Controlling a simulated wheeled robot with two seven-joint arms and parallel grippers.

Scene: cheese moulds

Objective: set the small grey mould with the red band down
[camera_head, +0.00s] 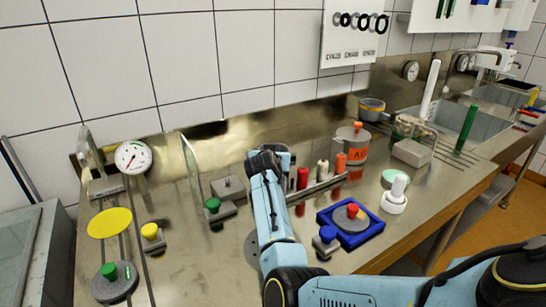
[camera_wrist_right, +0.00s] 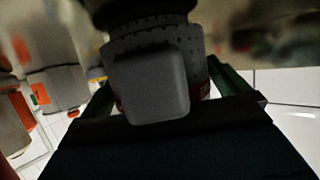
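The small grey mould (camera_wrist_right: 158,42) fills the upper middle of the right wrist view. It has rows of small holes, and bits of its red band show low at its sides. My right gripper (camera_wrist_right: 160,88) is shut around it, with one dark green finger on each side. A plain grey block stands in front of the mould and hides its middle. In the head view my right gripper (camera_head: 266,160) is over the steel counter (camera_head: 215,265), mostly hidden by its own wrist. A grey piece shows just behind it. I cannot tell how high the mould is. My left gripper is not in view.
A blue tray (camera_head: 373,233) holding a red-knobbed piece and a blue-knobbed block (camera_head: 325,243) lie right of my forearm. A rack of coloured pegs (camera_head: 322,185) and an orange-labelled pot (camera_head: 352,145) stand behind. A green-knobbed block (camera_head: 221,211) is left; bare counter lies front left.

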